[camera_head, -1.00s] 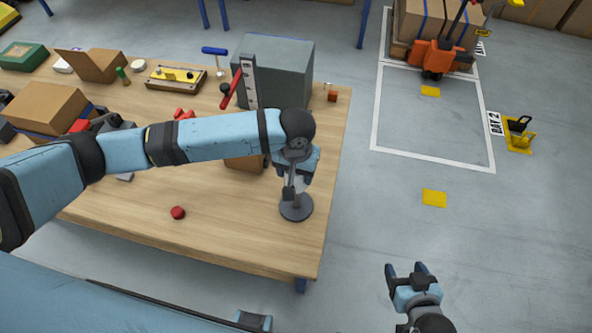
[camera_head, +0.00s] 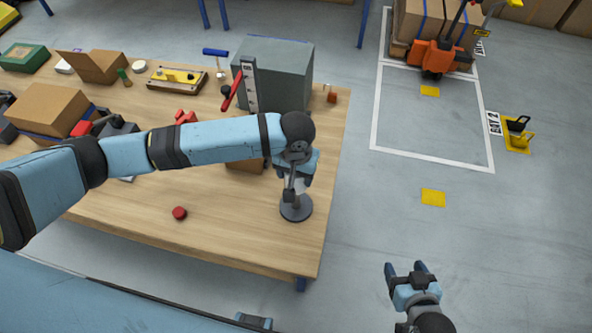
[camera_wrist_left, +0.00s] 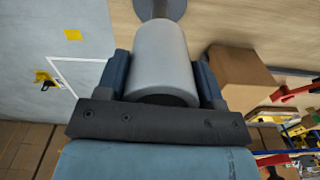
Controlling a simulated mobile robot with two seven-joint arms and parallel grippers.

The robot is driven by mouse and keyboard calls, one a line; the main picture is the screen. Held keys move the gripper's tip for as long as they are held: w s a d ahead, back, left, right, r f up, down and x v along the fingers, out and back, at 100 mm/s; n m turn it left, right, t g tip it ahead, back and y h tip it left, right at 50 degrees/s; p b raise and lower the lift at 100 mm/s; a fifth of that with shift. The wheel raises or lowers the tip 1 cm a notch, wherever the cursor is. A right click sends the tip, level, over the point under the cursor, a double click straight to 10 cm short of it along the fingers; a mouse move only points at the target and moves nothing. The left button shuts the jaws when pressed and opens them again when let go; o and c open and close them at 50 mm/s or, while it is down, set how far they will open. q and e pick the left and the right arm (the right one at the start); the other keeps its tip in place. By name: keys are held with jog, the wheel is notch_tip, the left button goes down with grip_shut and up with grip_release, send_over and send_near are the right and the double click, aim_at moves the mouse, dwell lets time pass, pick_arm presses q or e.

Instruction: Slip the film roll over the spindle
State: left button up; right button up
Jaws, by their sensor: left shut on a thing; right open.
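The film roll (camera_wrist_left: 160,55), a pale grey cylinder, is held between the fingers of my left gripper (camera_wrist_left: 163,78) in the left wrist view. The spindle (camera_head: 296,209) has a round dark grey base near the table's right edge. Its base also shows beyond the roll in the left wrist view (camera_wrist_left: 172,8). My left gripper is just above the spindle in the head view (camera_head: 298,178). The gripper and roll hide most of the post, so I cannot tell whether the roll is around it. My right gripper (camera_head: 405,268) is open and empty, off the table's right side.
A brown box (camera_head: 245,165) stands left of the spindle, partly under my left arm. A large grey box (camera_head: 280,75) is at the back right of the table (camera_head: 240,230). A red round piece (camera_head: 180,213) lies near the front. Bare wood surrounds the spindle's front side.

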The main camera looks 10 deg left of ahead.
dwell(0.4)
pick_arm(q)
jog(key=shift+f+p, duration=0.3)
jog(key=shift+p, duration=0.1)
jog(key=shift+f, duration=0.45)
jog(key=shift+f, duration=0.3)
jog(key=shift+f, duration=0.3)
dwell(0.5)
jog(key=shift+f, duration=0.85)
jog(key=shift+f, duration=0.3)
jog(key=shift+f+b, duration=0.4)
jog(key=shift+f, duration=0.6)
